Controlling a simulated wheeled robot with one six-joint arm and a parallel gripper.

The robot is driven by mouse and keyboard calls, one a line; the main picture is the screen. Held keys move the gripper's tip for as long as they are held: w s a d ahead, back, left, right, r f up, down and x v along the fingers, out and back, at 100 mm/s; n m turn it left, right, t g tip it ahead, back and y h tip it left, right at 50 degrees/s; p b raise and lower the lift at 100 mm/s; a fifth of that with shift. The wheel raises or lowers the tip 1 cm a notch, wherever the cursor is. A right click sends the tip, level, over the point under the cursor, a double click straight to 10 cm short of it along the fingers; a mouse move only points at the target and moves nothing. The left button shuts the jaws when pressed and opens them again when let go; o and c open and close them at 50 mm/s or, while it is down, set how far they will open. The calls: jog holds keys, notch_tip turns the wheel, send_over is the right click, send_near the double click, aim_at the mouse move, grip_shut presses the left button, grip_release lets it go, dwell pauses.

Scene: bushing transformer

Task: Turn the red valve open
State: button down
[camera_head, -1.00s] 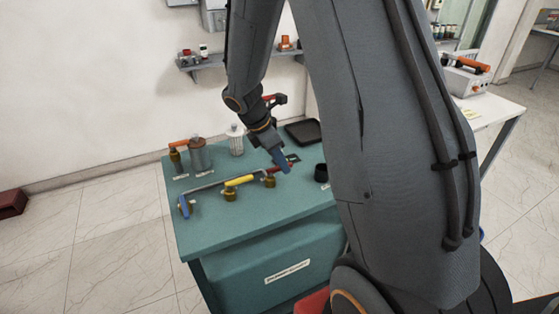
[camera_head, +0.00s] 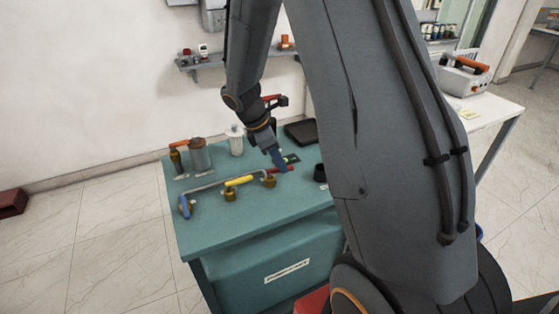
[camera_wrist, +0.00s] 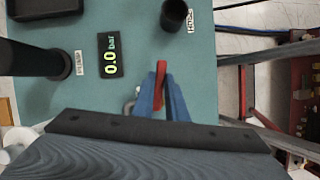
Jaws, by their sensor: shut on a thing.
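The red valve handle (camera_wrist: 160,84) lies between the two blue fingers of my gripper (camera_wrist: 160,92) in the wrist view, with its end sticking out past them. My gripper is shut on it. In the head view my gripper (camera_head: 279,160) reaches down to the right end of the grey pipe (camera_head: 212,186), and the red handle (camera_head: 286,168) shows just right of the fingers. The fingers and wrist hide part of the valve body. A black display (camera_wrist: 110,55) reads 0.0 bar.
A yellow-handled valve (camera_head: 239,181) and a blue-handled valve (camera_head: 184,207) sit along the pipe to the left. The bench's front left is clear.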

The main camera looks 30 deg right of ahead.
jog(key=m, duration=0.2)
jog(key=s+m+g, duration=0.1)
jog(key=shift+a+m+p, duration=0.2)
jog(key=shift+m+p, duration=0.2)
jog(key=m, duration=0.1)
jog(key=m+g+y, duration=0.1)
jog(key=m, duration=0.1)
jog(key=s+m, duration=0.1)
jog(key=shift+a+m+g+y, duration=0.3)
jog(key=shift+a+g, duration=0.1)
jog(key=m, duration=0.1)
jog(key=a+m+y, duration=0.1)
jog(key=m, duration=0.1)
jog(key=shift+s+g+p, duration=0.2)
jog(key=shift+g+p, duration=0.1)
jog(key=shift+p, duration=0.05)
jog(key=shift+s+a+m+y, duration=0.15)
jog(key=shift+m+y, duration=0.15)
jog(key=shift+m, duration=0.4)
jog(key=shift+w+a+m+y, duration=0.1)
jog(key=shift+a+m+y, duration=0.15)
jog(key=shift+m, duration=0.45)
jog(key=shift+s+a+m+y, duration=0.1)
jog(key=shift+m+y, duration=0.25)
jog(key=shift+m, duration=0.35)
jog(key=c, duration=1.8)
grip_release()
jog(key=shift+o, duration=0.2)
